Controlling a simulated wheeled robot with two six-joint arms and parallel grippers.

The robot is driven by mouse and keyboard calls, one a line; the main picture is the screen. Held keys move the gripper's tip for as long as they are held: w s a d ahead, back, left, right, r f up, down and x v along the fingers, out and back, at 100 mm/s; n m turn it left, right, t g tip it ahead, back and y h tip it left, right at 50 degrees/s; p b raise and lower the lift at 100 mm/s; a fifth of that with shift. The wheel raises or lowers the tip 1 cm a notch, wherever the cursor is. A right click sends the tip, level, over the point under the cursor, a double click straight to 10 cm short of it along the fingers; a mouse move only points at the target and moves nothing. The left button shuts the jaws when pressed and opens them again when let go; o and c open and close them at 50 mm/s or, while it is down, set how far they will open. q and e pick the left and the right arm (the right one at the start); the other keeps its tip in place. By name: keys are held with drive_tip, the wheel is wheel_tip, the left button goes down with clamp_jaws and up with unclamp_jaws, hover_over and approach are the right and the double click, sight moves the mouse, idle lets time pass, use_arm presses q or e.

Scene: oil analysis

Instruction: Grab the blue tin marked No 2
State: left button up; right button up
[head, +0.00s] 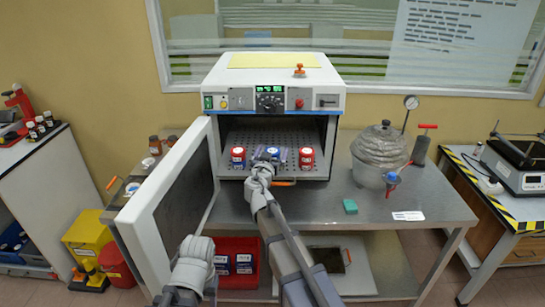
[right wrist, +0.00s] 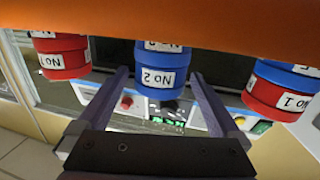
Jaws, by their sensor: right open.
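The blue tin marked No 2 (head: 272,152) stands in the middle of a row of three inside the open oven. In the right wrist view the blue tin (right wrist: 161,62) appears upside down, its label readable. My right gripper (head: 262,168) is open in front of it. In that wrist view the fingers of the right gripper (right wrist: 161,76) lie to either side of the tin's outline; contact cannot be made out. My left arm shows at the lower left of the head view, its gripper (head: 192,247) unclear.
The oven door (head: 170,205) stands open at left. An orange edge (right wrist: 160,25) crosses the wrist view close by. A dome-lidded vessel (head: 380,157) stands right of the oven.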

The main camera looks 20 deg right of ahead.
sight(273, 150)
drive_tip(key=c, duration=1.4)
drive_tip(key=shift+r, duration=0.1)
wheel_tip(273, 150, up, 10)
drive_tip(key=p, duration=1)
